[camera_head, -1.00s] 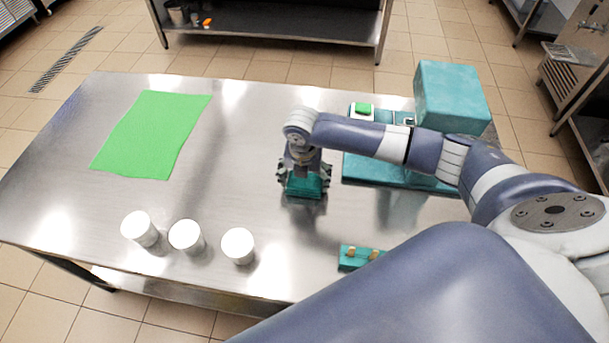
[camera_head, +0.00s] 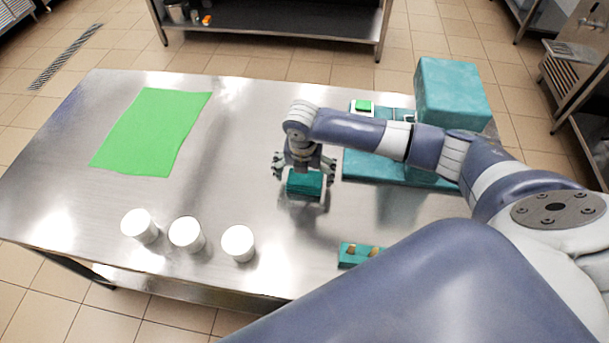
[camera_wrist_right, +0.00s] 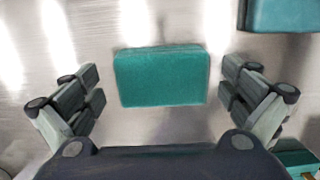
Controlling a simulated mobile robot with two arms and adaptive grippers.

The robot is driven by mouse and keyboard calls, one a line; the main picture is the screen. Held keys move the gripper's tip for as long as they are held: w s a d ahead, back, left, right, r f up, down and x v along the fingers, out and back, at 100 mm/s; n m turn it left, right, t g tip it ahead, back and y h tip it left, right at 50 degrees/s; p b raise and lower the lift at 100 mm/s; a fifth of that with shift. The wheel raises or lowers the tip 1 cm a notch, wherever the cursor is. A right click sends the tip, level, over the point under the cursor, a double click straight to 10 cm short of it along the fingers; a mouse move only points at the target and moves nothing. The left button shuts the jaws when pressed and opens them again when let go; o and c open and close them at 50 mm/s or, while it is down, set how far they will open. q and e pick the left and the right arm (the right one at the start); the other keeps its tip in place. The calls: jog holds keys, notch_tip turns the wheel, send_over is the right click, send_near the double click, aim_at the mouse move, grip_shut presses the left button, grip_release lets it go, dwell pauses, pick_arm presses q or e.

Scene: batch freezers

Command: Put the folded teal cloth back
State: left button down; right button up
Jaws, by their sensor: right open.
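The folded teal cloth (camera_head: 304,184) lies on the steel table, right of the middle in the head view. In the right wrist view the cloth (camera_wrist_right: 161,76) is a thick rounded block. My right gripper (camera_head: 304,178) is over it, fingers spread wide on either side. In the right wrist view the gripper (camera_wrist_right: 160,95) is open, with a clear gap between each finger and the cloth. My left gripper is not in view.
A green sheet (camera_head: 150,133) lies flat at left. Several white cups, one here (camera_head: 186,234), stand near the front edge. A teal machine (camera_head: 450,95) with a teal base (camera_head: 375,167) stands at right. A small teal block (camera_head: 357,255) with brass-coloured parts lies at front right.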

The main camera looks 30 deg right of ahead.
aim_at(303, 181)
notch_tip(303, 181, up, 11)
jog(key=s, duration=0.1)
jog(key=shift+a+r+b, duration=0.15)
jog(key=shift+a+b, duration=0.25)
dwell(0.3)
